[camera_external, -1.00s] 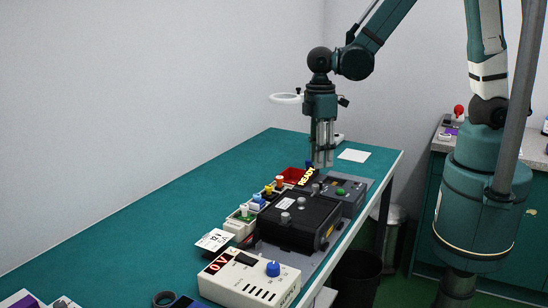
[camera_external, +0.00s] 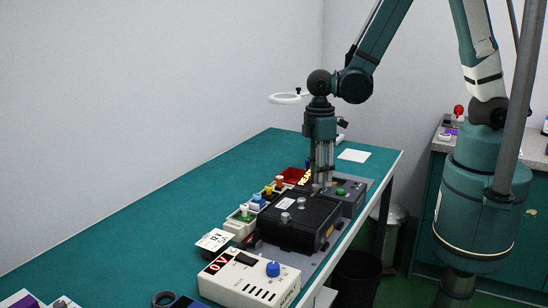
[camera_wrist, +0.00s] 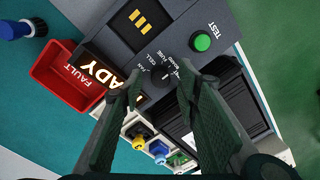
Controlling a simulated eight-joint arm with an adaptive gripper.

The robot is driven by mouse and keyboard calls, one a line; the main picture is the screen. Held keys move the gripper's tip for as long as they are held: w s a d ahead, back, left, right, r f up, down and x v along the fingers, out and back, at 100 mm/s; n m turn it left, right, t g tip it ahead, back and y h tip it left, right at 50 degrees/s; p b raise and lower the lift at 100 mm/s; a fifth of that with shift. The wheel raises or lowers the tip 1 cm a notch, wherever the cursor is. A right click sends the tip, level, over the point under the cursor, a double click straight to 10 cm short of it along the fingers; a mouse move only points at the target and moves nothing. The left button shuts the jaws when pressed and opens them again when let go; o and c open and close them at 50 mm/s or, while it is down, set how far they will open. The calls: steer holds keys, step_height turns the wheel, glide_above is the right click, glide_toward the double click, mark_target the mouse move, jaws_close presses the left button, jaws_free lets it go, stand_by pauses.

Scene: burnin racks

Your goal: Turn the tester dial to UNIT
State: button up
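The tester (camera_external: 350,206) is a dark grey box behind the black rack on the teal bench. In the wrist view its sloped panel (camera_wrist: 180,20) carries a green TEST button (camera_wrist: 201,42) and a small black dial (camera_wrist: 160,77) with a pale mark and tiny labels around it. I cannot read for sure which label the mark faces. My gripper (camera_wrist: 158,84) is open, with its two fingers spread on either side of the dial and nothing between them but the dial. Contact with the dial cannot be told.
A lit READY sign (camera_wrist: 103,72) and a red FAULT bin (camera_wrist: 67,75) stand close beside the tester. The black rack (camera_external: 300,222) lies in front.

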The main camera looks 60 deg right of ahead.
steer(key=shift+f, duration=0.45)
steer(key=shift+c, duration=0.3)
steer(key=c, duration=0.8)
steer(key=shift+m+b, duration=0.4)
steer(key=m+b, duration=0.2)
steer(key=shift+f+m, duration=0.15)
steer(key=shift+m, duration=0.15)
steer(key=shift+s+m+b, duration=0.1)
steer(key=shift+m+b, duration=1)
steer(key=shift+m, duration=1.1)
